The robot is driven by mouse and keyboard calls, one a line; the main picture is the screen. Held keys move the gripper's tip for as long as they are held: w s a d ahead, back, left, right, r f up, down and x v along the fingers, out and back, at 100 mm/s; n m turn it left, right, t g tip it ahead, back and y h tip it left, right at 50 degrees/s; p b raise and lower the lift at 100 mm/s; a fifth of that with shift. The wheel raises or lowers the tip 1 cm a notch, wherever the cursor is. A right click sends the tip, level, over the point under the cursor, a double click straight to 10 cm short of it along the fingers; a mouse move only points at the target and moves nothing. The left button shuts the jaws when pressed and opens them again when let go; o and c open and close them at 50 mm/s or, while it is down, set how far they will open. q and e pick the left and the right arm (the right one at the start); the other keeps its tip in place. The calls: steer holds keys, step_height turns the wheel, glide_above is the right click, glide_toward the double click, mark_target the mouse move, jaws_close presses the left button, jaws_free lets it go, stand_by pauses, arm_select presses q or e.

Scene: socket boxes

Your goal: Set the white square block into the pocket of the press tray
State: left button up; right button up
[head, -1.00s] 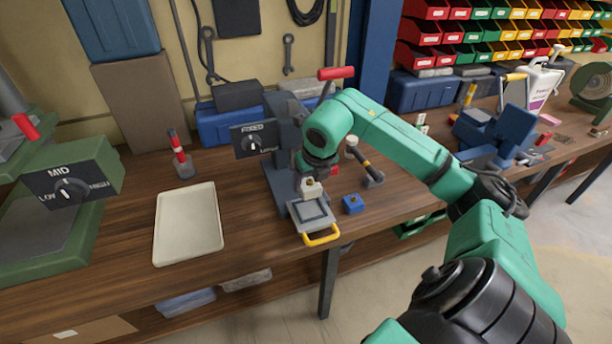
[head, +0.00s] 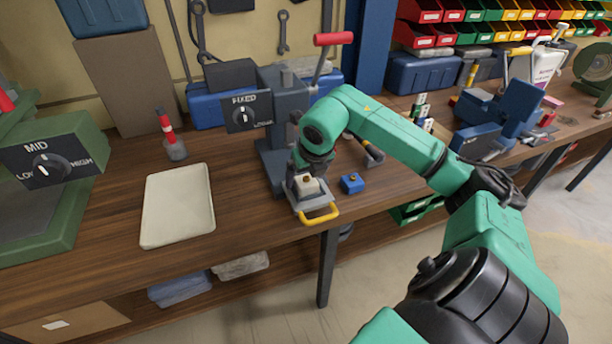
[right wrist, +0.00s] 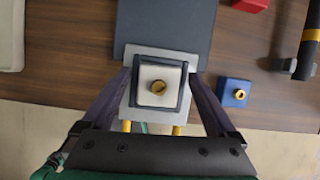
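The white square block (head: 307,184) with a brass knob sits on the press tray (head: 299,204), which has a yellow handle. In the right wrist view the block (right wrist: 160,84) lies square within the dark border of the tray's pocket (right wrist: 160,110). My right gripper (right wrist: 160,78) is open, its two fingers spread on either side of the block and apart from it. In the head view the right gripper (head: 306,172) is just above the tray, partly hidden by its own wrist. My left gripper is not in view.
A blue block (head: 352,183) with a brass knob lies right of the tray. The press (head: 274,130) with a red lever stands behind it. A cream tray (head: 178,204) lies to the left, with bare wood between. A hammer-like tool (head: 370,152) lies behind the blue block.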

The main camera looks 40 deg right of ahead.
stand_by(0.3)
steer(key=shift+s+r, duration=0.1)
steer(key=shift+r, duration=0.2)
steer(key=v, duration=1.4)
steer(key=shift+p, duration=0.35)
steer(key=shift+f, duration=0.1)
